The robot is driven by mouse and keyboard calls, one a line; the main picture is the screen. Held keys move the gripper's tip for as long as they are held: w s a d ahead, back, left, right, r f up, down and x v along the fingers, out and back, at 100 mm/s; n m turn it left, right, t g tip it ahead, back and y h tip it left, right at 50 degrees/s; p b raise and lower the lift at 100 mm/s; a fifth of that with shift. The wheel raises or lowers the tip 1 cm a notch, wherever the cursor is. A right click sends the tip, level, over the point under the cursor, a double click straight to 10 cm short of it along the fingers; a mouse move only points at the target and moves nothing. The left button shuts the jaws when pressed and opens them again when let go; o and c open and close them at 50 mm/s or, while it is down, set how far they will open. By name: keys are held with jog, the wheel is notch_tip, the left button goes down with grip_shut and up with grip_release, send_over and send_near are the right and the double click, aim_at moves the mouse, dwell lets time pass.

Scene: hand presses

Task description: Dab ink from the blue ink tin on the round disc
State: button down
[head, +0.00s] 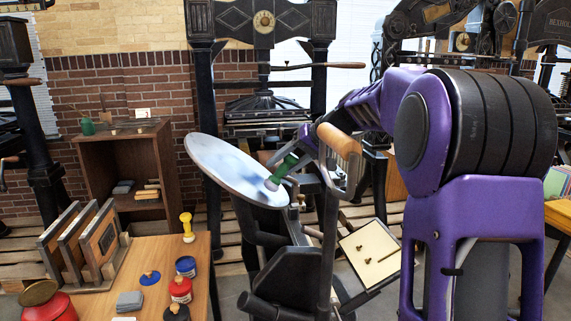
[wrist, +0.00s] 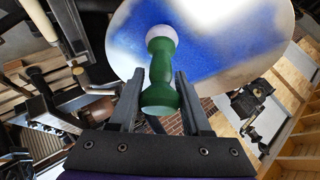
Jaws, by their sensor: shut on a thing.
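The round disc (head: 222,158) is a pale, tilted plate on a press; it also fills the top of the wrist view (wrist: 262,25), with a broad blue ink patch. My gripper (head: 297,160) is shut on a green dabber (head: 284,169) with a pale head. In the wrist view, the fingers (wrist: 158,85) flank its green handle (wrist: 161,72). The dabber's head lies over the disc's face at the inked area; whether it touches is hard to tell. The blue ink tin (head: 186,266) stands on the wooden table, left of the press.
The table (head: 206,252) also holds a red tin (head: 180,289), a black tin (head: 176,313), a yellow dabber (head: 187,227), a blue lid (head: 150,277) and framed plates in a rack (head: 104,244). A tilted board (head: 370,253) is below the disc at right.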

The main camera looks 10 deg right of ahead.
jog(key=shift+a+f+b, duration=0.35)
jog(key=shift+f+b, duration=0.1)
jog(key=shift+b, duration=0.1)
dwell(1.5)
jog(key=shift+d+r+p, duration=0.9)
jog(key=shift+r+p, duration=0.1)
jog(key=shift+r, duration=0.25)
jog(key=shift+d+r+p, duration=0.9)
jog(key=shift+r+p, duration=0.05)
jog(key=shift+r, duration=0.25)
